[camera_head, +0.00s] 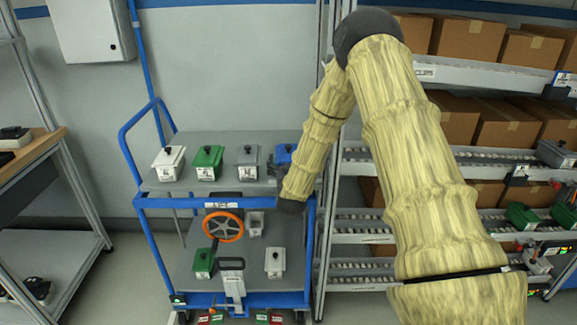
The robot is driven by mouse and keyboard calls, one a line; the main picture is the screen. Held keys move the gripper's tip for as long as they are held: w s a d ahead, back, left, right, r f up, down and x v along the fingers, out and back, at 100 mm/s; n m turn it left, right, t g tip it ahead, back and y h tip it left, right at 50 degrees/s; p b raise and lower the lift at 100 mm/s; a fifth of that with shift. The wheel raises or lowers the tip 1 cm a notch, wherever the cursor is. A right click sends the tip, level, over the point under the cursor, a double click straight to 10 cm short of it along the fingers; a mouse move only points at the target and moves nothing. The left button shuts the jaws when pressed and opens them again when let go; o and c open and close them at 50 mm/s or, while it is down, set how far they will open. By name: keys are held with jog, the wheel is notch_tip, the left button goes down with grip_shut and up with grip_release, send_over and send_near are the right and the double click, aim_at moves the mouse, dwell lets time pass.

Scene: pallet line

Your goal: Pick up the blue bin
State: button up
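The blue bin (283,153) stands on the upper shelf of the blue-framed cart (225,203), toward its right end. My arm hides its right side. My arm reaches down from the upper right, and its dark end (290,206) is in front of the shelf's right part, just below the blue bin in the picture.
On the same shelf stand a white bin (169,163), a green bin (207,162) and a grey bin (247,163). A metal rack with cardboard boxes (467,38) stands at right, a workbench (30,158) at left.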

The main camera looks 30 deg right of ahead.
jog(key=c, duration=0.9)
jog(key=shift+r, duration=0.15)
jog(key=shift+c, duration=0.2)
jog(key=shift+r, duration=0.1)
